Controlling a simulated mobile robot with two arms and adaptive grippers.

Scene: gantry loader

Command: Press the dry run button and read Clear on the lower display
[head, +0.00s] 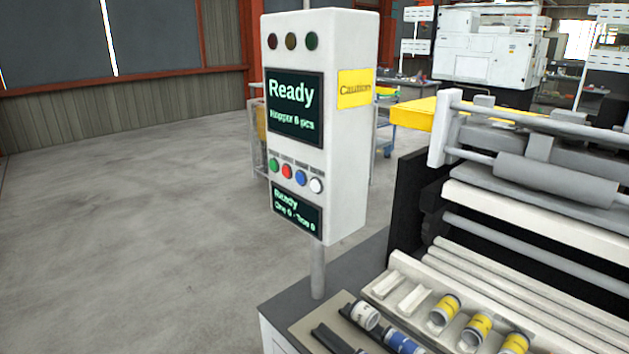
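A white control box (345,120) stands on a grey post in the middle of the head view. Its upper display (295,107) reads "Ready" and "Hopper 8 pcs", the digit being slightly blurred. Its lower display (297,210) reads "Ready" with a small second line that looks like "One 0 - Type 0". Between them is a row of buttons: green (274,165), red (287,171), blue (301,177) and white (316,185). The labels above the buttons are too small to read, so I cannot tell which is the dry run button. Neither gripper is in view.
The loader machine (530,180) with rollers fills the right side. In front of it, a tray (395,290) holds several yellow-banded cylinders (445,309). A white cylinder (365,315) and a blue one (402,342) lie nearer. The concrete floor (130,230) on the left is clear.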

